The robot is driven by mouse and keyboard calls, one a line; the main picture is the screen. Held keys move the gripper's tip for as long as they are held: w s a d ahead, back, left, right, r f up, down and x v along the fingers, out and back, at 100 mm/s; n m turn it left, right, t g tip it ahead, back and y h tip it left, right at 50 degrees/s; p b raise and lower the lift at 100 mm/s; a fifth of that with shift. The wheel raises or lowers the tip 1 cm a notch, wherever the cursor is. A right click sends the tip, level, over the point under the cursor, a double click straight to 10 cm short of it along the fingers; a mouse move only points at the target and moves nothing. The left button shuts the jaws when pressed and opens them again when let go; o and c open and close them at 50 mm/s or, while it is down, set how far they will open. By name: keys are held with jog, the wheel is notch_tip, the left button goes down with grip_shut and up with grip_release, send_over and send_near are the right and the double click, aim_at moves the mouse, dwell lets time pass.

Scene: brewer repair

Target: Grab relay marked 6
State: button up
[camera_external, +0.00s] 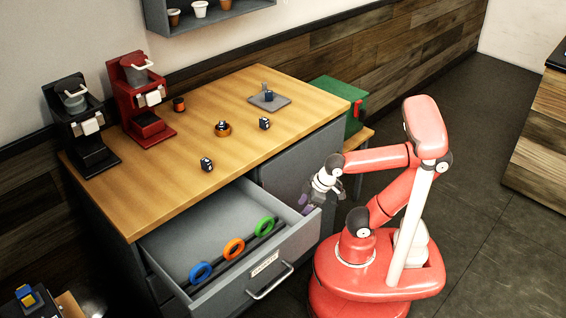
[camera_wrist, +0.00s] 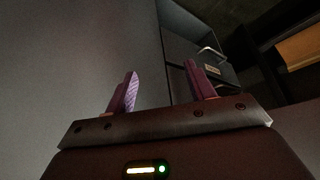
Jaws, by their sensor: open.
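Several small dark blocks that look like relays are on the wooden counter in the external view. One relay (camera_external: 206,164) lies near the counter's front left, another (camera_external: 264,123) lies right of the middle, and one stands in a round orange holder (camera_external: 222,128). A blue block (camera_external: 269,96) sits on a grey plate at the back. Their markings are too small to read, so I cannot tell which is marked 6. My gripper (camera_external: 311,203) hangs low beside the counter's right side, apart from the relays. In the wrist view its purple fingers (camera_wrist: 162,92) are open and empty.
An open drawer (camera_external: 215,225) holds blue, orange and green rings on a bar. A black brewer (camera_external: 80,125) and a red brewer (camera_external: 143,100) stand at the counter's back left. A green box (camera_external: 338,100) stands beyond the counter. Much of the countertop is clear.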

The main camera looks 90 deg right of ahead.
notch_tip(320, 180, up, 22)
jog(key=w+d+n+h+p, duration=0.2)
jog(key=w+n+h+p, duration=0.1)
jog(key=p, duration=0.1)
jog(key=w+a+r+n+y, duration=0.1)
jog(key=w+a+r, duration=0.1)
jog(key=w, duration=0.4)
jog(key=w+a+r+n+y, duration=0.2)
jog(key=w+r, duration=0.1)
jog(key=w, duration=0.4)
jog(key=w+a+r+n+g+y, duration=0.1)
jog(key=w+a+r+y, duration=0.1)
jog(key=w, duration=0.4)
jog(key=shift+w+a+r, duration=0.2)
jog(key=shift+a+r, duration=0.4)
jog(key=shift+r, duration=0.15)
jog(key=n+y, duration=0.2)
send_near(207, 160)
jog(key=f, duration=0.2)
jog(key=shift+w+a+f, duration=0.15)
jog(key=shift+w+f, duration=0.15)
jog(key=shift+f, duration=0.1)
jog(key=shift+w+y, duration=0.25)
jog(key=shift+y, duration=0.05)
jog(key=shift+w+f, duration=0.15)
jog(key=shift+f, duration=0.1)
jog(key=b+x, duration=0.2)
jog(key=x, duration=0.5)
jog(key=shift+a, duration=0.2)
